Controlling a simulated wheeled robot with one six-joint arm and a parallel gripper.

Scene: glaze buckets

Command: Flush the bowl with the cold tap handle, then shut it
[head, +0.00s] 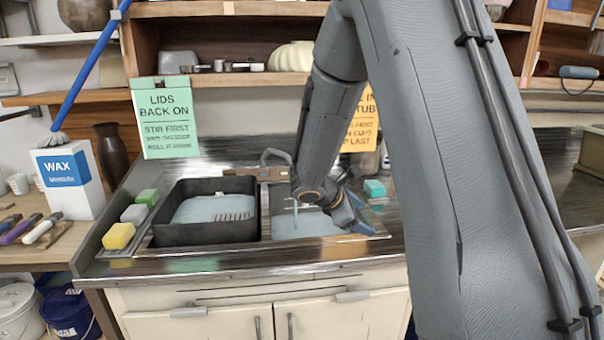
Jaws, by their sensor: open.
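The right sink bowl (291,229) holds pale blue-grey liquid or residue. The curved grey tap spout (275,153) rises at the back of the sink, by a brown wooden piece (262,174). My gripper (355,222) is low over the right part of the bowl, to the right of the spout, and looks open. My arm comes down from above and hides part of the bowl and the back of the sink. I cannot make out the cold tap handle clearly, nor whether my gripper touches anything. No running water can be made out.
A black tub (205,233) with pale blue contents fills the left side of the sink. Yellow (118,236), grey and green sponges lie left of it. A teal block (374,188) sits at the right. Green (165,118) and orange signs hang behind from the shelf.

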